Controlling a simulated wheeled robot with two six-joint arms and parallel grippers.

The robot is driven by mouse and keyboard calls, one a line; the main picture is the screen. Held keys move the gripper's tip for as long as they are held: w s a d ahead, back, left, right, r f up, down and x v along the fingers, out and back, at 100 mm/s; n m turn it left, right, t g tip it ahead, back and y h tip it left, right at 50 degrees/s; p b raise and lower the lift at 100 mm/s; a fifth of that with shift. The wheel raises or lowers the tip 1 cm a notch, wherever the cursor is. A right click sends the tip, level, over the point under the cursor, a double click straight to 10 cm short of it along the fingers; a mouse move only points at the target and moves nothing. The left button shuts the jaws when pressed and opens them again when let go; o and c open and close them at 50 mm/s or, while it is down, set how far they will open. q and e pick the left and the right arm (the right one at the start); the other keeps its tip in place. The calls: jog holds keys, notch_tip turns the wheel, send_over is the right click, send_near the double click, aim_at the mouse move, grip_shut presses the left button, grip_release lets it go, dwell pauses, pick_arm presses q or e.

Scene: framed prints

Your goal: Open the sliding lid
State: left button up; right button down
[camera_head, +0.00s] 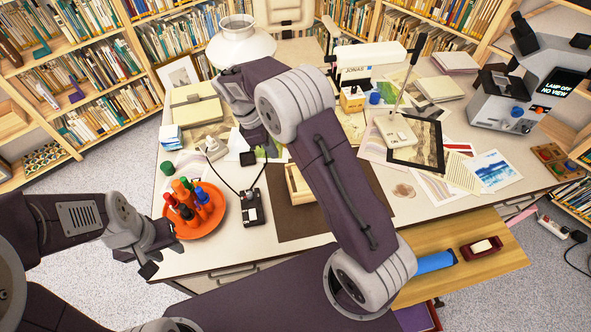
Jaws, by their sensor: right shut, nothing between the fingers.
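A light wooden box (294,190) stands on the dark brown mat (290,228) on the desk. My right arm hides its right part, and I cannot make out its sliding lid or whether it is open. My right gripper (268,150) is shut and empty, above the desk behind the box and to its left, apart from it. My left gripper (150,264) is at the desk's front left corner, left of the box and well away from it. Its fingers are too small and dark to tell whether they are open.
An orange tray (206,231) with several coloured bottles and a black corded device (252,208) stand left of the mat. An open wooden drawer (450,255) juts out at the front right.

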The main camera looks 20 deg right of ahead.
jog(key=x, duration=0.3)
jog(key=d+x, duration=0.1)
jog(key=x, duration=0.3)
jog(key=d+x, duration=0.1)
jog(key=x, duration=0.3)
jog(key=shift+s+d+r, duration=0.25)
jog(key=shift+s+r, duration=0.1)
jog(key=shift+r, duration=0.05)
jog(key=shift+s+d+f, duration=0.1)
jog(key=shift+s+d, duration=0.05)
jog(key=shift+d, duration=0.3)
jog(key=shift+d, duration=0.1)
